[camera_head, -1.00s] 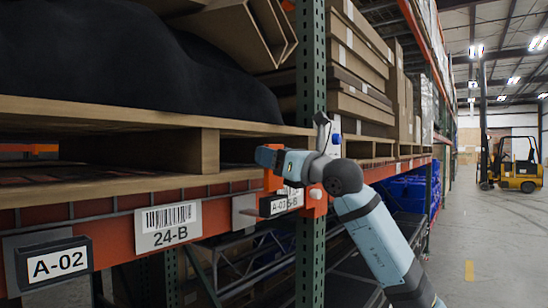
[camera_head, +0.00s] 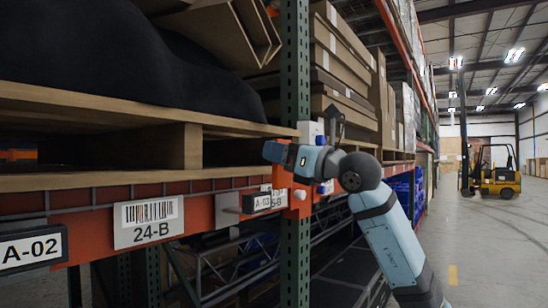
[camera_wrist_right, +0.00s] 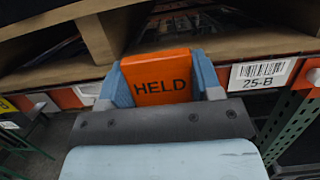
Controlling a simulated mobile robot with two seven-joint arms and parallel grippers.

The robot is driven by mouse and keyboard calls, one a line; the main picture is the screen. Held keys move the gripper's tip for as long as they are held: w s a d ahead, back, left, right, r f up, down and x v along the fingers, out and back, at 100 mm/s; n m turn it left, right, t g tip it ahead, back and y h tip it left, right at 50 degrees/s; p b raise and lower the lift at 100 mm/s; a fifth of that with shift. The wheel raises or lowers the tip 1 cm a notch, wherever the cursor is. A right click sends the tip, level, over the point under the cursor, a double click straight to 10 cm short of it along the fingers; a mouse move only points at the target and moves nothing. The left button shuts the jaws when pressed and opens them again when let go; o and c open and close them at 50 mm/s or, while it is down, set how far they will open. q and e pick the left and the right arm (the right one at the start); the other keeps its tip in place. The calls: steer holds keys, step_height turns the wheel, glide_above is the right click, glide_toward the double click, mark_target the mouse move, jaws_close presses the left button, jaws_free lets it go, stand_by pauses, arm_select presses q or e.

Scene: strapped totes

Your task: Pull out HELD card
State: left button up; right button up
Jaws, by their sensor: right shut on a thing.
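The orange HELD card (camera_wrist_right: 157,77) is between the two blue-grey fingers of my right gripper (camera_wrist_right: 162,82) in the wrist view, with its black lettering facing me. Its lower edge is hidden behind the gripper body. In the head view my right gripper (camera_head: 277,154) is at the rack beam, just above the A-03 label holder (camera_head: 263,202), and an orange piece of the card (camera_head: 282,178) shows under the fingers. I cannot tell whether the card is clear of its holder. My left gripper is out of view.
The orange beam carries the 24-B label (camera_head: 148,220), the A-02 holder (camera_head: 30,250) and the 25-B label (camera_wrist_right: 262,73). A green upright (camera_head: 294,100) stands right behind my gripper. The pallet deck (camera_head: 90,105) overhangs above. The aisle at right is open, with a forklift (camera_head: 494,180) far back.

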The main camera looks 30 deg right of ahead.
steer(key=shift+s+d+b, duration=0.35)
steer(key=shift+s, duration=0.5)
steer(key=shift+s+d+b, duration=0.35)
steer(key=shift+s, duration=0.5)
